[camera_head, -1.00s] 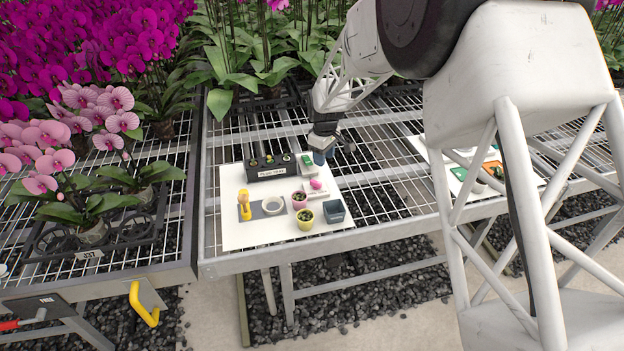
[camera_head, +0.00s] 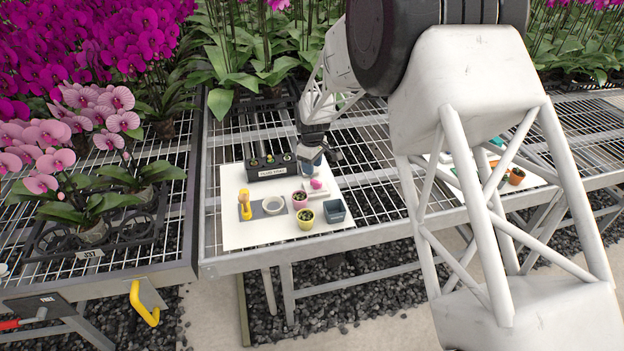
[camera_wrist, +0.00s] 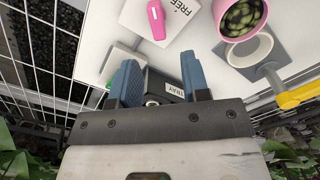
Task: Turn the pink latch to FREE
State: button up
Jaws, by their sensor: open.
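The pink latch (camera_head: 316,184) sits on a small white plate on the white board in the head view. The wrist view shows the latch (camera_wrist: 157,20) as a pink knob at the top, beyond my fingertips, on its white plate (camera_wrist: 190,28). The word FREE is printed to the right of the knob there. Any other word on the plate is out of sight. My gripper (camera_wrist: 158,64) has its two blue fingers spread, with nothing held between them. In the head view my gripper (camera_head: 313,158) hangs just behind the latch, apart from it.
A dark labelled tray (camera_head: 270,168) stands left of my gripper. Orchids crowd the left bench.

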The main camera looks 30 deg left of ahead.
aim_at(312, 180)
jog(key=shift+f, duration=3.1)
grip_shut()
